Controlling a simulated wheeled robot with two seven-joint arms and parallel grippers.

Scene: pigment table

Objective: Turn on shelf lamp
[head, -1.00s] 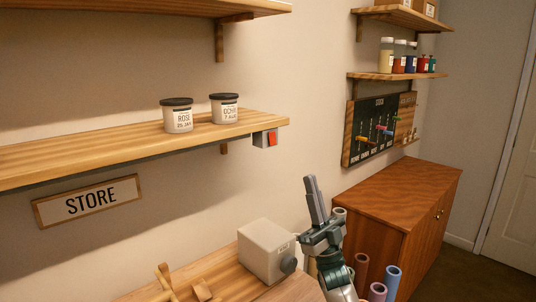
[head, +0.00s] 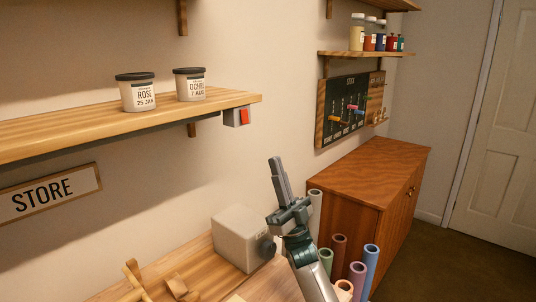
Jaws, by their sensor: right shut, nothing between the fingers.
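A small grey switch box with a red rocker (head: 244,117) hangs under the right end of the wooden shelf (head: 60,132). A dark lamp strip (head: 100,143) runs along the shelf's lower front edge; I see no clear glow from it. My right gripper (head: 276,162) points upward with its fingers shut and empty. In the picture it is below and to the right of the switch, apart from it. My left gripper is not in view.
Two lidded jars, ROSE (head: 139,93) and OCHRE (head: 190,85), stand on the shelf. A grey box with a dark knob (head: 238,238) sits on the table beside my right arm. Coloured tubes (head: 371,262) stand right of the arm, before a wooden cabinet (head: 375,178).

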